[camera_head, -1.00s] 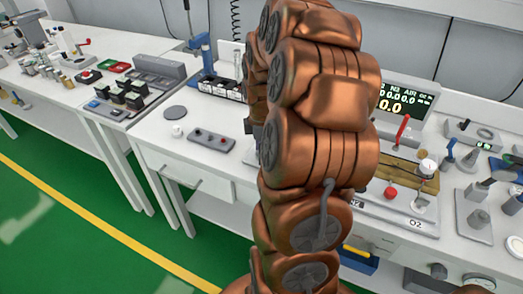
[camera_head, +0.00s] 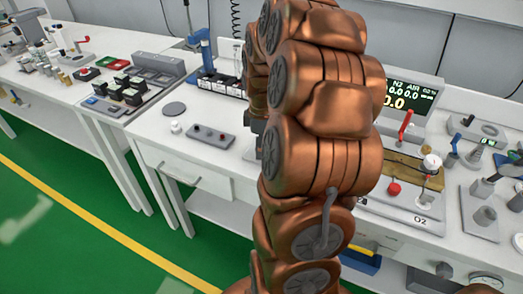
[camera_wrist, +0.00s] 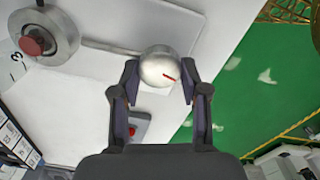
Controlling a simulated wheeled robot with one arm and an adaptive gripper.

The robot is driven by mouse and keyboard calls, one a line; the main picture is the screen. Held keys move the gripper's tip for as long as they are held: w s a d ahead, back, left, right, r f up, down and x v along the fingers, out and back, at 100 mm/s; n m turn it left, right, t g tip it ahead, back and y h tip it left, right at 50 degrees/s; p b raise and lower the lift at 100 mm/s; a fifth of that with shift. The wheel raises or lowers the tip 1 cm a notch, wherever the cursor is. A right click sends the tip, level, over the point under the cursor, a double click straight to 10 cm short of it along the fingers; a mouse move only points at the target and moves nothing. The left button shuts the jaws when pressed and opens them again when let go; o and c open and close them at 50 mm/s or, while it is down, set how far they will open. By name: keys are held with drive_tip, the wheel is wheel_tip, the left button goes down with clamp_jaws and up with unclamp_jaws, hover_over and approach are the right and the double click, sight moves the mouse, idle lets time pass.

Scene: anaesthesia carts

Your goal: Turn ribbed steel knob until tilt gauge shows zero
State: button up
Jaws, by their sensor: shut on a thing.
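A round, shiny steel knob (camera_wrist: 166,66) with a red mark on its face sits between the fingertips of my gripper (camera_wrist: 159,76) in the wrist view. The dark fingers are shut on it from both sides. Ribs on its side cannot be made out. In the head view my copper arm hides the gripper and the knob. I cannot tell for sure which instrument is the tilt gauge. A small white dial (camera_head: 432,162) stands on the right bench, and its reading is too small to make out.
A monitor (camera_head: 408,98) stands behind my arm, with a red lever (camera_head: 405,126) in front. A grey box with buttons (camera_head: 211,137) lies on the white bench (camera_head: 222,165). The wrist view shows a round part with a red centre (camera_wrist: 32,41). Green floor (camera_head: 75,180) is open at left.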

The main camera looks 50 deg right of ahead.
drive_tip(key=m+b, duration=0.2)
drive_tip(key=m, duration=0.1)
drive_tip(key=m+b, duration=0.2)
drive_tip(key=m, duration=0.1)
drive_tip(key=shift+d+f+m, duration=0.1)
drive_tip(key=shift+f+m, duration=0.1)
drive_tip(key=shift+m, duration=0.1)
drive_tip(key=m+b, duration=0.2)
drive_tip(key=m, duration=0.3)
drive_tip(key=shift+r+b, duration=0.15)
drive_tip(key=shift+b, duration=0.2)
drive_tip(key=shift+m, duration=0.3)
drive_tip(key=o, duration=1.1)
drive_tip(key=shift+o, duration=0.2)
wheel_tip(320, 180, up, 12)
